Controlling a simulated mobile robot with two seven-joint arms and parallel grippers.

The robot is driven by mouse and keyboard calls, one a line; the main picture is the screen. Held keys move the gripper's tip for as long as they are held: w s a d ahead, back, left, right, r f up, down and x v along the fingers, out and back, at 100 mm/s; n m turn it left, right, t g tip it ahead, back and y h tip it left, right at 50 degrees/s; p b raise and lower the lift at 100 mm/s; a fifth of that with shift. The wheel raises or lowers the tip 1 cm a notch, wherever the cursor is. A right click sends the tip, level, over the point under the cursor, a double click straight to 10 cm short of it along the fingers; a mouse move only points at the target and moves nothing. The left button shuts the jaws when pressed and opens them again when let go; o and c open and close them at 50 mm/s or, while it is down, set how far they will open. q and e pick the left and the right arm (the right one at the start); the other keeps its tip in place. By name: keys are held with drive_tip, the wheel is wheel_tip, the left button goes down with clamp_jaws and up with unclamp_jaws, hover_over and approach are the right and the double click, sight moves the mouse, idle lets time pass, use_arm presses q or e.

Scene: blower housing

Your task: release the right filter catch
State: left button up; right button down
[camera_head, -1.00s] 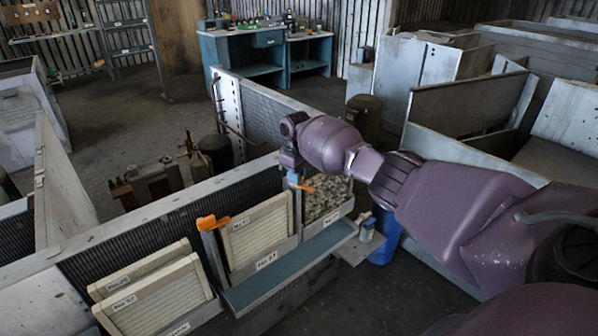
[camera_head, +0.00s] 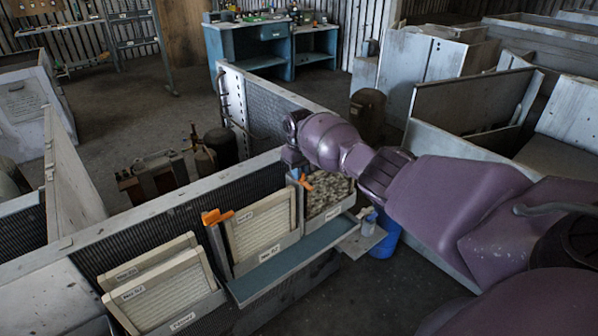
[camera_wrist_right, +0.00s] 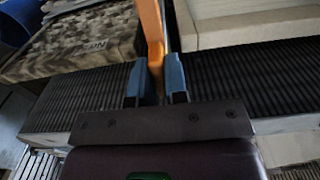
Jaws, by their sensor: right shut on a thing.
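My right gripper (camera_head: 298,176) reaches in from the right to the top of the housing wall. Its blue fingers (camera_wrist_right: 154,78) are shut on the right orange filter catch (camera_wrist_right: 151,30), which stands up between them. A bit of this catch (camera_head: 307,186) shows below the gripper in the head view. The catch stands between a dirty brown filter (camera_head: 327,196) and a clean pleated filter (camera_head: 262,228). A second orange catch (camera_head: 216,217) is at the left edge of the clean filter. My left gripper is out of view.
A blue-grey shelf (camera_head: 290,262) runs along the front below the filters. More framed filters (camera_head: 165,295) lean at the lower left. A small bottle (camera_head: 369,224) stands on a side ledge, with a blue drum (camera_head: 386,240) below. A workbench (camera_head: 268,52) is far behind.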

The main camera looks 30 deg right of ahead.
drive_tip(key=c, duration=1.1)
unclamp_jaws()
drive_tip(key=shift+c, duration=0.2)
drive_tip(key=shift+r, duration=0.55)
wheel_tip(320, 180, up, 9)
drive_tip(key=shift+p, duration=1)
drive_tip(key=shift+r, duration=0.35)
